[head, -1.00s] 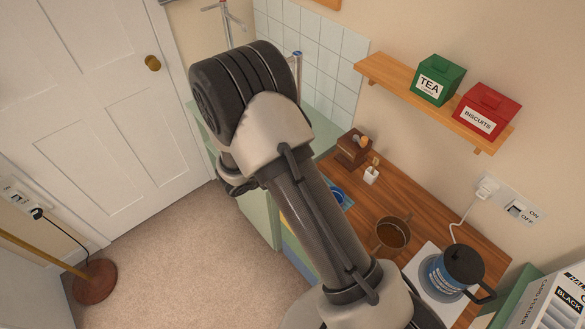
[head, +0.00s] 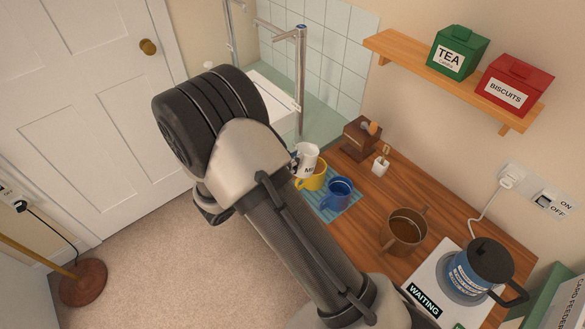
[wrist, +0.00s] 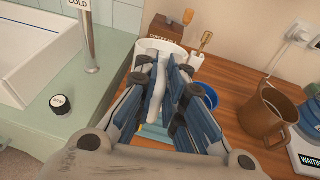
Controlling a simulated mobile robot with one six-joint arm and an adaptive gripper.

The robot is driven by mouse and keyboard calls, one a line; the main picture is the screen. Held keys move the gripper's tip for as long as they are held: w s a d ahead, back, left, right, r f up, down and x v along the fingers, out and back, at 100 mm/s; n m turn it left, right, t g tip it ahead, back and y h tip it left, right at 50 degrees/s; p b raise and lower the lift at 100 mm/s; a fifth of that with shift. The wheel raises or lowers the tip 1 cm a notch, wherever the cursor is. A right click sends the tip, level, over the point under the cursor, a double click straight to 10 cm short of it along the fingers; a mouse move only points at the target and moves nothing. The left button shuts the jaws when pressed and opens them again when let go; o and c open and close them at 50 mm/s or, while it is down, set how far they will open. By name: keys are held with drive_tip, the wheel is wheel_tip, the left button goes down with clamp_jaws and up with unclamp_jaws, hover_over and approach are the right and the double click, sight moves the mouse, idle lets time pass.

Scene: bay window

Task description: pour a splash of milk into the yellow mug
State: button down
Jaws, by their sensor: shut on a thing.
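The white milk jug (head: 307,157), its label partly showing as "MI", is held above and just behind the yellow mug (head: 318,181) in the head view. It looks near upright, and no stream of milk shows. In the wrist view my gripper (wrist: 166,68) is shut on the handle of the jug (wrist: 146,46). My arm hides the gripper in the head view. The yellow mug stands on a blue striped mat (head: 348,208) beside a blue mug (head: 338,192). My gripper and the jug hide the yellow mug in the wrist view.
A brown two-handled pot (head: 402,234) and a blue kettle (head: 472,270) on a white base stand to the right. A wooden grinder (head: 361,138) and a small white pot (head: 381,164) stand behind the mugs. A sink (head: 272,100) with a tall tap lies at the left.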

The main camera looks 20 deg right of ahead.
wheel_tip(320, 180, down, 2)
drive_tip(key=shift+a+t+h+b, duration=0.1)
drive_tip(key=shift+t+h+b, duration=0.25)
drive_tip(key=shift+b, duration=0.6)
drive_tip(key=shift+s+f+t+h+p, duration=0.1)
drive_tip(key=shift+f+t+h+p, duration=0.25)
drive_tip(key=shift+h, duration=0.5)
drive_tip(key=shift+f, duration=0.15)
drive_tip(key=shift+r+p, duration=1.2)
drive_tip(key=shift+r, duration=0.55)
drive_tip(key=s+r, duration=0.1)
drive_tip(key=s+a+r+n+t, duration=0.1)
drive_tip(key=s+a+t+y, duration=0.1)
drive_tip(key=shift+s+r+n, duration=0.3)
drive_tip(key=shift+r, duration=0.1)
